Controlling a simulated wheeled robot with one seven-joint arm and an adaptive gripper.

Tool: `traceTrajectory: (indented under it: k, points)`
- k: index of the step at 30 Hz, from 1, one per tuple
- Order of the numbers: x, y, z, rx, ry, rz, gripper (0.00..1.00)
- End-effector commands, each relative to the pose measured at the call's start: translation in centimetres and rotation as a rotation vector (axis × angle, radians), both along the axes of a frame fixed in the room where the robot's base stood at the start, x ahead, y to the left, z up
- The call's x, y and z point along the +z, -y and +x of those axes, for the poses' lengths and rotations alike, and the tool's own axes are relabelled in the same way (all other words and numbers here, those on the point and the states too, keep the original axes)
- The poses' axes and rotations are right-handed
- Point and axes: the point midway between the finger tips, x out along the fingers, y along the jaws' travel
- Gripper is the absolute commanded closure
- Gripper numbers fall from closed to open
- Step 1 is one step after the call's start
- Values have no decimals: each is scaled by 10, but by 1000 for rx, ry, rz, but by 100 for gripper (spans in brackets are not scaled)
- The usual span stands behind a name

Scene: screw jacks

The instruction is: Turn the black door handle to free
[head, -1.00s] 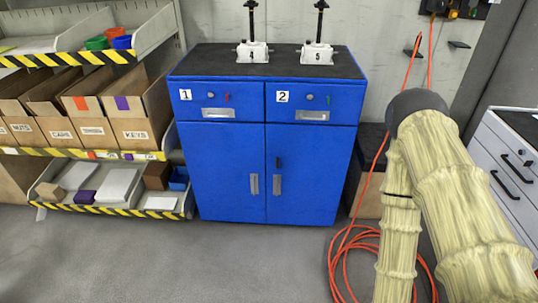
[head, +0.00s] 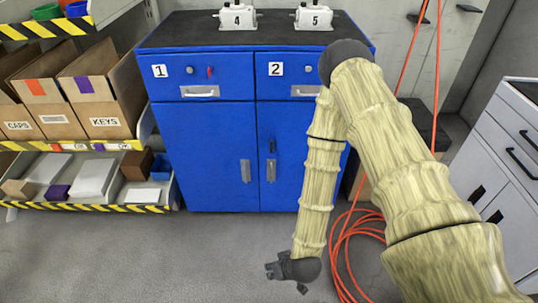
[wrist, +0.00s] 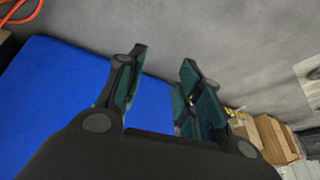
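The black door handle (head: 272,146) is a small upright lever on the right door of the blue cabinet (head: 205,150), just above a silver pull (head: 270,171). My gripper (head: 269,268) hangs low over the floor in front of the cabinet, well below the black handle and apart from it. In the wrist view my gripper (wrist: 163,58) has its two fingers spread with nothing between them. The cabinet's blue face fills the left of that view (wrist: 60,110). The black handle cannot be made out there.
A shelf (head: 90,207) with cardboard boxes stands left of the cabinet. An orange hose (head: 350,240) coils on the floor at right, near my arm. White drawers (head: 500,160) stand at far right. Jacks 4 (head: 237,19) and 5 (head: 314,18) are on the cabinet top. Floor at front left is clear.

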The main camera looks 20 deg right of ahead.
Motion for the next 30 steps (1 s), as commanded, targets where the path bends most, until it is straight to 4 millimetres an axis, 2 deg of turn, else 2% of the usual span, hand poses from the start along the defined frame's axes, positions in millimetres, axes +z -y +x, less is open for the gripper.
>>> traceTrajectory:
  k: [1, 4, 8, 13, 17, 21, 25, 30]
  points:
    - [-17, -7, 24, -5, 61, 14, 64]
    - [-22, -17, 70, -8, 186, 27, 64]
    - [-21, -25, 130, -28, 351, 30, 64]
    - [-8, -21, 205, -76, 562, 7, 64]
    - [8, -7, 257, -133, 717, -31, 64]
    - [31, 19, 306, -212, 870, -90, 64]
    - [55, 47, 340, -290, 989, -153, 64]
    - [81, 78, 365, -369, 1086, -220, 64]
